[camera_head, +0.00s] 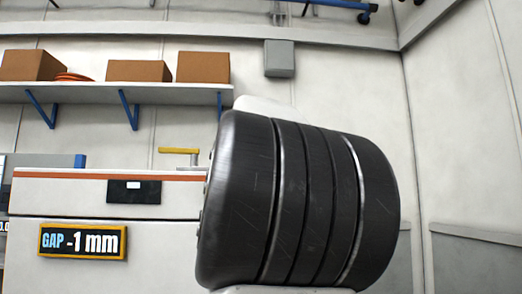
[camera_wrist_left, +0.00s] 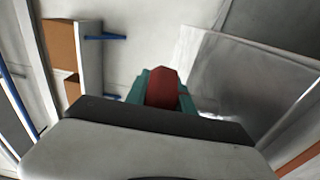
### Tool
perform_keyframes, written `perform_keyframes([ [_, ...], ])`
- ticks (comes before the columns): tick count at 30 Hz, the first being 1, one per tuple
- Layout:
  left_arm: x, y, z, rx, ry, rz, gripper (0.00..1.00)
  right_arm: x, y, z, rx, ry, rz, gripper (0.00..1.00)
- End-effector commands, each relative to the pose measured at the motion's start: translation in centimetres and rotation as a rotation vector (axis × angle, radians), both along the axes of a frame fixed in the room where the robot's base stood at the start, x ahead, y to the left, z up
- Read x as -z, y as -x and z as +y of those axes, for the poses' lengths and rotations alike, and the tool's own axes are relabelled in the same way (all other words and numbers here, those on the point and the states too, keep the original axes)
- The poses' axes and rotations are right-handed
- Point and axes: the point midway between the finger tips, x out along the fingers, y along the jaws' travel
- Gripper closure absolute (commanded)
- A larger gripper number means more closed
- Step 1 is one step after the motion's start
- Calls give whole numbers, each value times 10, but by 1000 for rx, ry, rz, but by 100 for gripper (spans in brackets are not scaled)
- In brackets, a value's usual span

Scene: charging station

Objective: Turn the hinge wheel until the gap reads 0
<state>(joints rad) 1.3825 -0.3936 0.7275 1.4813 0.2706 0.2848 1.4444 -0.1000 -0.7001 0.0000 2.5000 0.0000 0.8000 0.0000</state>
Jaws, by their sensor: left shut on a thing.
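The gap display (camera_head: 83,241) is on the front of a white cabinet (camera_head: 160,240) at the lower left of the head view and reads -1 mm. In the left wrist view my left gripper (camera_wrist_left: 163,82) has teal fingers, shut on a red part (camera_wrist_left: 163,90) that sits between them. I cannot tell from this view whether the red part belongs to the hinge wheel. No whole wheel can be made out. My own dark, banded arm link fills the middle of the head view and hides what lies behind it. My right gripper is not in view.
The cabinet has an orange stripe (camera_head: 90,175) and a small black panel (camera_head: 134,191). A yellow handle (camera_head: 179,151) stands above it. A wall shelf (camera_head: 110,94) holds several brown boxes (camera_head: 203,67). A grey box (camera_head: 280,58) is on the wall.

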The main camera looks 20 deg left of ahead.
Motion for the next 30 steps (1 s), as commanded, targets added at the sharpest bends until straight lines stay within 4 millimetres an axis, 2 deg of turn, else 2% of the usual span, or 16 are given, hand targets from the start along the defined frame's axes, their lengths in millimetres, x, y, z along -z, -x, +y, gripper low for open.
perform_keyframes([
  [12, 3, 2, 4, -109, 3, 6, 100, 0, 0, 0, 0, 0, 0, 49],
  [29, 3, 2, 3, -122, 7, 6, 100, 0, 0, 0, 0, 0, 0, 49],
  [30, 3, 2, 3, -122, 7, 6, 65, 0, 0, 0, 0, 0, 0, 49],
])
